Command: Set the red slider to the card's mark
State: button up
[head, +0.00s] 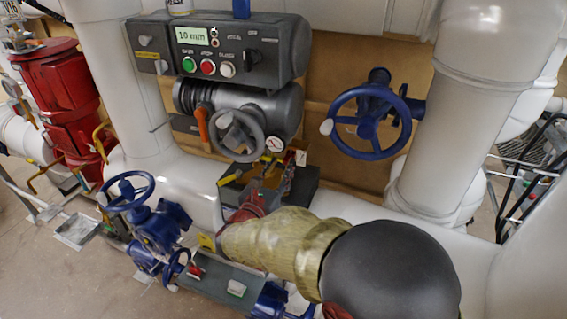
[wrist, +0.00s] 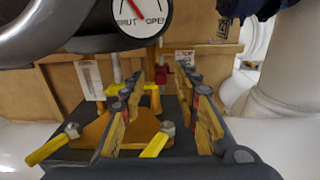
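My gripper (head: 270,172) reaches down in front of the grey valve in the head view. In the wrist view its two yellow-and-dark fingers (wrist: 163,84) stand apart with a gap between them. A small red piece (wrist: 160,74), which looks like the red slider, shows beyond the fingertips in that gap. I see no contact with it. A small white card with red print (wrist: 184,57) is just behind and right of it, and shows in the head view (head: 300,157). Its mark is too small to read. My arm and fingers hide much of this spot in the head view.
A gauge (wrist: 142,14) and grey handwheel (head: 237,135) hang close above. A control box (head: 270,50) reads 10 mm. A blue handwheel (head: 368,122) and white pipe (head: 468,100) stand right.

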jog(key=v, duration=0.9)
jog(key=s+d+f+m+g, duration=1.1)
jog(key=s+d+m+g, duration=0.1)
jog(key=s+d+m, duration=0.35)
jog(key=s+d+r+m+g+y, duration=0.1)
jog(key=s+d+r+m+y, duration=0.15)
jog(key=s+m, duration=0.35)
jog(key=s+d+r+m+y, duration=0.1)
jog(key=s+r+m+y, duration=0.35)
jog(key=m, duration=0.35)
jog(key=d+r+m+t, duration=0.1)
jog(key=d+r+m, duration=0.1)
jog(key=d+r, duration=0.3)
jog(key=shift+s+d+t+h, duration=0.25)
jog(key=shift+s+t+h, duration=0.05)
jog(key=shift+h, duration=0.1)
